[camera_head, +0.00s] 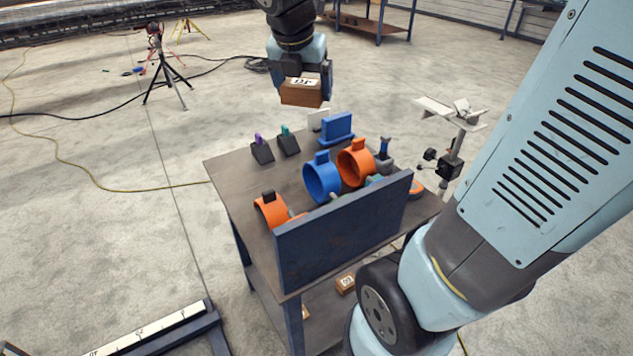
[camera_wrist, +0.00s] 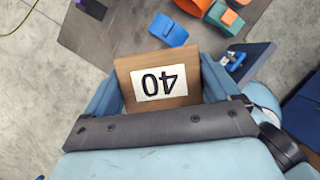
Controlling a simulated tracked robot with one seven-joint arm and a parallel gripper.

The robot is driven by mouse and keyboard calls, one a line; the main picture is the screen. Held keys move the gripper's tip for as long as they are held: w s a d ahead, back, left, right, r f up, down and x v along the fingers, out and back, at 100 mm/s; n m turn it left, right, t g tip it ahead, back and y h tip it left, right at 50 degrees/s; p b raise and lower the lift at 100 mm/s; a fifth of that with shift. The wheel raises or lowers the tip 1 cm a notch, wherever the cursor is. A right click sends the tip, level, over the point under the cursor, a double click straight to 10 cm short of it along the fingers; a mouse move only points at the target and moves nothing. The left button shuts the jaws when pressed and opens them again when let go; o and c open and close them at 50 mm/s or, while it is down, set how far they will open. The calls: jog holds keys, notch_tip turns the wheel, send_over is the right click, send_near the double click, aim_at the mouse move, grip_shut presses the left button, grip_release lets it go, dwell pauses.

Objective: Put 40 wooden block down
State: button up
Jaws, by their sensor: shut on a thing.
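The wooden block (camera_head: 301,93) is brown with a white label; in the wrist view the block (camera_wrist: 187,92) shows the number 40. My gripper (camera_head: 302,82) is shut on it, with one finger on each side. In the head view it is held in the air above the far side of the table. The table (camera_head: 228,178) has a dark, worn top; part of that top (camera_wrist: 115,35) shows beyond the block in the wrist view.
On the table stand a blue ring clamp (camera_head: 322,178), an orange ring clamp (camera_head: 356,163), a blue block-like piece (camera_head: 337,128) and small dark wedges (camera_head: 262,151). A dark upright panel (camera_head: 340,232) lines the near edge. Another labelled block (camera_head: 346,283) lies on the lower shelf. The table's left part looks clear.

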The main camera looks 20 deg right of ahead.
jog(key=w+d+f, duration=0.2)
jog(key=w+f, duration=0.8)
jog(key=w, duration=0.1)
send_over(299, 169)
jog(key=s, duration=0.1)
notch_tip(299, 169, down, 13)
jog(key=shift+s+a+f, duration=0.1)
jog(key=shift+a+f, duration=0.05)
jog(key=shift+f, duration=2.35)
jog(key=shift+a+f, duration=0.15)
jog(key=shift+f, duration=2.3)
jog(key=o, duration=0.9)
jog(key=shift+f, duration=0.1)
jog(key=shift+o, duration=0.2)
